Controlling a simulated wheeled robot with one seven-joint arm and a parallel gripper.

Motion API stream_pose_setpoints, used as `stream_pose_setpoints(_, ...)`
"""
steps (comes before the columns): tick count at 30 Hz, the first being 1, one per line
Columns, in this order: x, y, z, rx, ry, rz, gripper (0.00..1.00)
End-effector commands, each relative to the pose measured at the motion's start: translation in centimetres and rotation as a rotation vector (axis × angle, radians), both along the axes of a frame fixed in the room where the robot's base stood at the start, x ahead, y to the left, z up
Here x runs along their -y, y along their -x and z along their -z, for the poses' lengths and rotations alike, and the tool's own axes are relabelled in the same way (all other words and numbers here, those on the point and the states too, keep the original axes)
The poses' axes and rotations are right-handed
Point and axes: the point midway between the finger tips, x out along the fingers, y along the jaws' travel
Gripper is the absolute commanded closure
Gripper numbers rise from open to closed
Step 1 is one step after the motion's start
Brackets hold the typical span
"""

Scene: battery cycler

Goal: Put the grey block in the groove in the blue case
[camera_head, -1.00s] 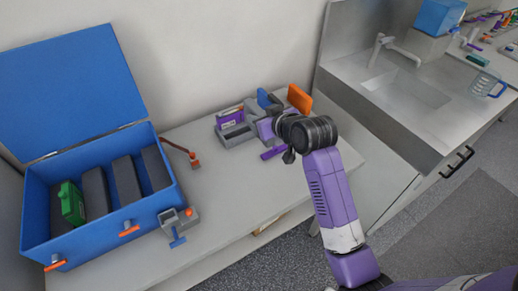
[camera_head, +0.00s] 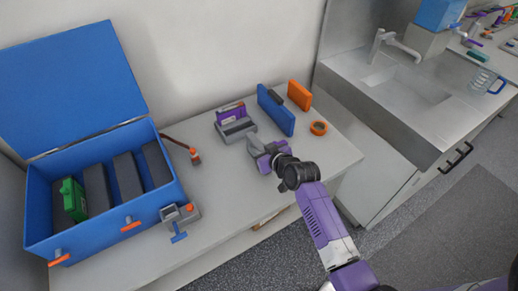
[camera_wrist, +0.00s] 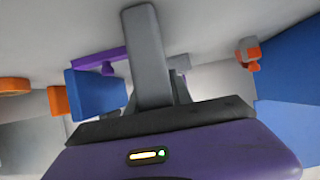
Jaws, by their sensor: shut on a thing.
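The blue case (camera_head: 100,233) stands open at the left of the table in the head view, its lid (camera_head: 68,85) raised. Dark inserts with grooves between them fill it, and a green block (camera_head: 74,199) sits at the left inside. My gripper (camera_head: 256,149) is over the middle of the table, right of the case and apart from it. It is shut on the grey block (camera_wrist: 148,55), which sticks out from the jaws in the wrist view. In the head view the block (camera_head: 252,146) is small and partly hidden by the gripper.
A grey and purple holder (camera_head: 238,128) stands behind my gripper. A blue panel (camera_head: 275,110), an orange block (camera_head: 299,95) and an orange ring (camera_head: 319,128) are at the back right. A grey clamp (camera_head: 180,215) stands by the case's front right corner. The table between case and gripper is mostly clear.

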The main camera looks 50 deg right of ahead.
Motion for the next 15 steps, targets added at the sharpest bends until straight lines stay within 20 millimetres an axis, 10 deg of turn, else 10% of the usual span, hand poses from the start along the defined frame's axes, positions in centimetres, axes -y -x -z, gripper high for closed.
stream_pose_setpoints(11,0.02,-0.01,0.51,0.001,0.0,0.0,1.0)
stream_pose_setpoints(12,0.04,-0.02,0.52,0.001,0.0,0.0,0.72)
stream_pose_setpoints(15,0.04,0.0,0.41,0.001,0.0,0.0,0.52)
